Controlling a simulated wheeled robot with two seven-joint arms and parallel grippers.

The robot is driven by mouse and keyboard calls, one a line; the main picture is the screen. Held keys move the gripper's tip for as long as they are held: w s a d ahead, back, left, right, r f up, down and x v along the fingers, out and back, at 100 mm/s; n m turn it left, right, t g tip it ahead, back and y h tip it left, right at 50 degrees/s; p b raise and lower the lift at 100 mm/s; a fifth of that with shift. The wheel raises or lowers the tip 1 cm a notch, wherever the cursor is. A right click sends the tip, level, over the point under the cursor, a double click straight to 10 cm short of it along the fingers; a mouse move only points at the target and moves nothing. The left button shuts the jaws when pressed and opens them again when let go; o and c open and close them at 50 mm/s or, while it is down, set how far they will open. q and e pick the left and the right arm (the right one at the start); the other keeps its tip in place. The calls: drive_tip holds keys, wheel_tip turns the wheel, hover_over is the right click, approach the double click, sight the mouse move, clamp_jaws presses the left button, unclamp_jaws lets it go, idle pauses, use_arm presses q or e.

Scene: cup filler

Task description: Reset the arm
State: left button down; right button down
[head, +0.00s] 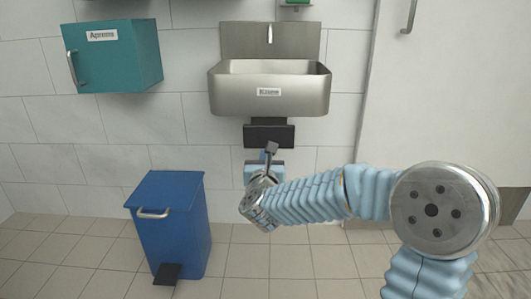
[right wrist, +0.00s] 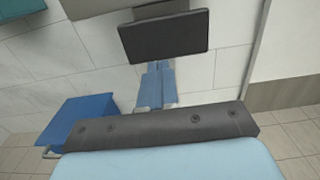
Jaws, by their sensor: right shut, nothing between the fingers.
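My right arm (head: 310,197) comes in from the right in the head view and reaches toward the wall. Its gripper (head: 269,151) is shut and empty, small in the picture, in front of the area below the sink. In the right wrist view a dark bar with bolts (right wrist: 160,131) on a light blue body fills the bottom. My left gripper is in neither view.
A metal sink (head: 230,95) with a dark panel (head: 282,134) below hangs on the wall. The panel also shows in the right wrist view (right wrist: 165,36). A teal cabinet (head: 125,62) hangs left. A blue pedal bin (head: 170,225) stands below. A white door (head: 450,110) is right.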

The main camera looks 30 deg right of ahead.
drive_tip(key=shift+s+a, duration=0.25)
drive_tip(key=shift+s, duration=0.1)
idle(0.3)
drive_tip(key=s+a+f+n+g+y+p, duration=0.1)
drive_tip(key=a+f+n+g+y+p, duration=0.15)
drive_tip(key=a+f+n, duration=0.45)
drive_tip(key=s+a+f+n+g+y+p, duration=0.2)
drive_tip(key=f+n+y, duration=0.2)
drive_tip(key=f+n, duration=0.6)
drive_tip(key=s+a+f+n+g+y+p, duration=0.1)
drive_tip(key=a+f+n+g+y+p, duration=0.15)
drive_tip(key=a+f+n, duration=0.55)
drive_tip(key=s+a+f+n+g+y+p, duration=0.2)
drive_tip(key=s+f+n, duration=0.5)
drive_tip(key=s, duration=0.4)
drive_tip(key=s+a+f+n+g+y+p, duration=0.1)
drive_tip(key=s+a+f+n+g+y, duration=0.1)
drive_tip(key=s+f+n+g, duration=0.3)
drive_tip(key=s+a+f+n, duration=0.1)
drive_tip(key=s+n, duration=0.2)
drive_tip(key=s, duration=0.2)
drive_tip(key=shift+s+a+f+g+p, duration=0.15)
drive_tip(key=shift+s+f+g+p, duration=0.15)
drive_tip(key=shift+s+f+p, duration=0.1)
drive_tip(key=shift+w, duration=0.15)
